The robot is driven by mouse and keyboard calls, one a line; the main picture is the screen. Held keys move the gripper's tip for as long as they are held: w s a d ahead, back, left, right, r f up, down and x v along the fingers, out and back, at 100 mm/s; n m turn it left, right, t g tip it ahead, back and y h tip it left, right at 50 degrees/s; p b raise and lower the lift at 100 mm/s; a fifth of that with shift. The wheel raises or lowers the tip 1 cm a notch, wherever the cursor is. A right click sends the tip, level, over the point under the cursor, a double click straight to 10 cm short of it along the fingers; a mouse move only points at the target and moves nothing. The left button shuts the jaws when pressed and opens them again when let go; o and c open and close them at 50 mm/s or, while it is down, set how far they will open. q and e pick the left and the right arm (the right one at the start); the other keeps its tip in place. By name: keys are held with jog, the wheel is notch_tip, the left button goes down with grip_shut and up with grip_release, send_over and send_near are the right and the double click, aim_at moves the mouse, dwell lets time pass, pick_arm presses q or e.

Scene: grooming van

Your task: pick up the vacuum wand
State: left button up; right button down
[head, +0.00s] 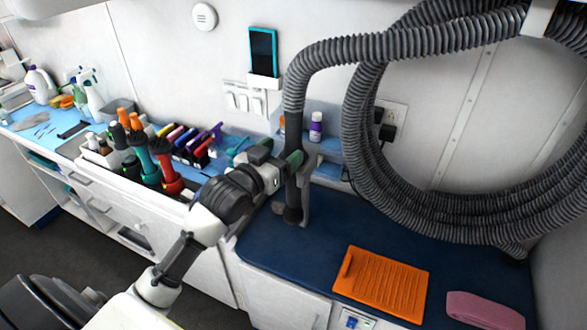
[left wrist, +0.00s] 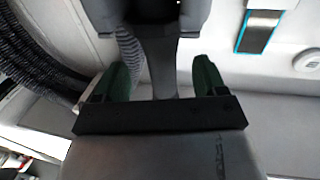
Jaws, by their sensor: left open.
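The vacuum wand (head: 292,190) is a dark upright tube at the end of the grey ribbed hose (head: 340,48), standing against a holder above the blue counter. My left gripper (head: 293,160) is at the wand's upper part, with green fingertips beside it. In the left wrist view, the dark wand (left wrist: 163,72) runs between the two green fingers of my left gripper (left wrist: 162,80). The fingers are open, with a visible gap on each side of the wand. The wand's lower end is partly hidden by the holder. My right gripper is not in view.
The hose hangs in large coils on the right wall. An orange mat (head: 380,284) and a pink folded towel (head: 484,309) lie on the blue counter (head: 330,235). A purple bottle (head: 316,127) stands behind the wand.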

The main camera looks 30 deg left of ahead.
aim_at(298, 137)
pick_arm(q)
jog(key=shift+w+d, duration=0.15)
jog(key=shift+w, duration=0.7)
jog(key=shift+w+p, duration=0.3)
jog(key=w, duration=0.1)
jog(key=w+p, duration=0.1)
jog(key=w, duration=0.2)
jog(key=shift+d+r+p, duration=0.1)
jog(key=shift+d+p, duration=0.15)
jog(key=shift+p, duration=0.15)
jog(key=shift+w, duration=0.25)
jog(key=shift+s, duration=0.1)
jog(key=shift+c, duration=0.5)
jog(key=c, duration=1)
